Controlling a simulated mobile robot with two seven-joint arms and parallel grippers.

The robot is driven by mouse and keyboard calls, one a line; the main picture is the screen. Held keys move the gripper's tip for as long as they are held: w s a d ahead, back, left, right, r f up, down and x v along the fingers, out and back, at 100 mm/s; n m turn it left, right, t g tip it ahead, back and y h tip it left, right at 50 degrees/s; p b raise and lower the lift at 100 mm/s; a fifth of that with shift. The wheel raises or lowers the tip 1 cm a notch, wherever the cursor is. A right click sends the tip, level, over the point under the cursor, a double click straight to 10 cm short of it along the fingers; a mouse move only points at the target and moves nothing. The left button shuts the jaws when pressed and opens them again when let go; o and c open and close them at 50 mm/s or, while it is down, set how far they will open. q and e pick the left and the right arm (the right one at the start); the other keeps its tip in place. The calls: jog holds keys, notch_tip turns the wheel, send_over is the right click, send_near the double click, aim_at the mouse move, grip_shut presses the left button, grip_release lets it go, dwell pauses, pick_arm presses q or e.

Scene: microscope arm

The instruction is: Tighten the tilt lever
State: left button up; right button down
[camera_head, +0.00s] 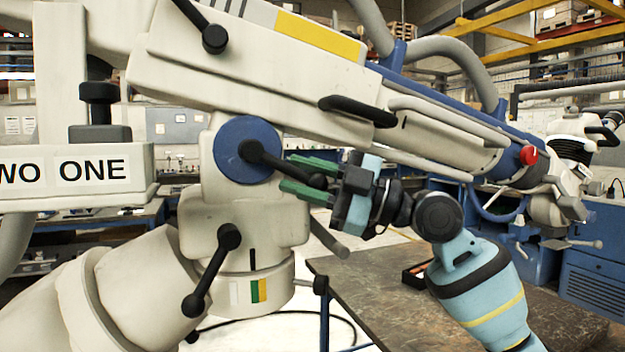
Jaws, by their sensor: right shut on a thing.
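The tilt lever is most likely the black lever (278,166) on the blue round hub (243,150) of the cream microscope arm (240,75). It runs right and slightly down from the hub to a black ball knob (318,181). My right gripper (308,180) comes in from the right, its green fingers above and below the lever's knob end. It is shut on the lever, and the fingers partly hide the knob. My left gripper is not in view.
Another black lever (212,270) hangs below on the joint. A black handle (358,110) and a red knob (528,155) are on the microscope arm. A dark table (380,300) stands below right, with a small black tray (413,275) on it.

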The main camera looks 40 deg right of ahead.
jog(key=shift+w+a+f+m+t+b, duration=0.1)
jog(key=shift+a+f+m+t+b, duration=0.25)
jog(key=shift+f, duration=0.4)
jog(key=a+m+t, duration=0.1)
jog(key=m+t, duration=0.1)
jog(key=a+f+m+t, duration=0.1)
jog(key=m+t, duration=0.1)
jog(key=a+f+m+t, duration=0.1)
jog(key=m+t, duration=0.1)
jog(key=t, duration=0.1)
jog(key=shift+w+m, duration=0.25)
jog(key=shift+w, duration=0.05)
jog(key=shift+a+m+t+h+p, duration=0.15)
jog(key=shift+m+t+h+p, duration=0.25)
jog(key=shift+m+t, duration=0.1)
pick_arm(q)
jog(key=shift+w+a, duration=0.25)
pick_arm(e)
jog(key=shift+f, duration=0.1)
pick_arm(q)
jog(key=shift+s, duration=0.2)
pick_arm(e)
jog(key=shift+w+a+m+t+h, duration=0.1)
jog(key=shift+m+t+h, duration=0.15)
jog(key=shift+m+h, duration=0.15)
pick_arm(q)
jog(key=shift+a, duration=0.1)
pick_arm(e)
jog(key=c, duration=1.4)
grip_release()
